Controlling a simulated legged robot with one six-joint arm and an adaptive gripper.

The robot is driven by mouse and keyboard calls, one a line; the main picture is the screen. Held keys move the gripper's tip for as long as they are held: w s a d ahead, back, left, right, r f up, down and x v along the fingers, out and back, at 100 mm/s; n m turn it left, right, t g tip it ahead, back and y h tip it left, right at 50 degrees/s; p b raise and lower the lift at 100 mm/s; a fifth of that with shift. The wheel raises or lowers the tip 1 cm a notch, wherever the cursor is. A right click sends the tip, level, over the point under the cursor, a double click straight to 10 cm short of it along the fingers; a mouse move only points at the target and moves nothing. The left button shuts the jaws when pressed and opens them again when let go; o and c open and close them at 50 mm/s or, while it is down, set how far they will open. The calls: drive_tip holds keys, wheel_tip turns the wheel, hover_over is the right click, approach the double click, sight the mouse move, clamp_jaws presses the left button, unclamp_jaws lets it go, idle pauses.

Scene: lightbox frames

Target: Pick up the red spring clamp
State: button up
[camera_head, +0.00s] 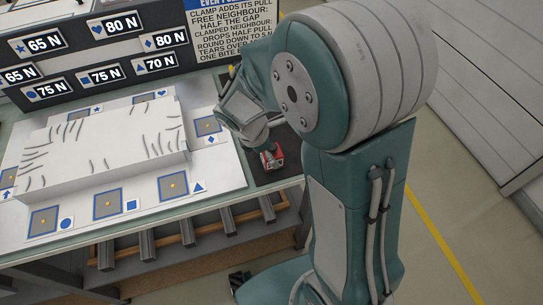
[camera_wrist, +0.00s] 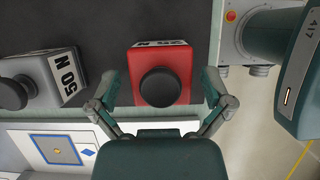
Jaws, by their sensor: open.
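The red spring clamp (camera_wrist: 178,57) is a red block with a round black knob on top and a white label on its far side. It stands on a dark mat (camera_wrist: 114,30) in the middle of the wrist view. My gripper (camera_wrist: 159,88) is open, with one finger to the left of the clamp and one to the right. Gaps show between the fingers and the clamp. In the head view the clamp (camera_head: 274,159) shows as a small red block at the table's right end, just under my gripper (camera_head: 264,146), and my arm partly hides it.
A grey clamp (camera_wrist: 55,75) labelled 50 N stands to the left. A grey machine part (camera_wrist: 240,35) with a red button is at the right. A white board (camera_head: 100,145) with blue-framed pads fills the table's left. A dark sign panel (camera_head: 70,60) stands behind.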

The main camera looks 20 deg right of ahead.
drive_tip(key=shift+f, duration=0.35)
drive_tip(key=shift+d, duration=0.15)
drive_tip(key=c, duration=1.3)
drive_tip(key=shift+o, duration=0.2)
drive_tip(key=shift+r, duration=0.15)
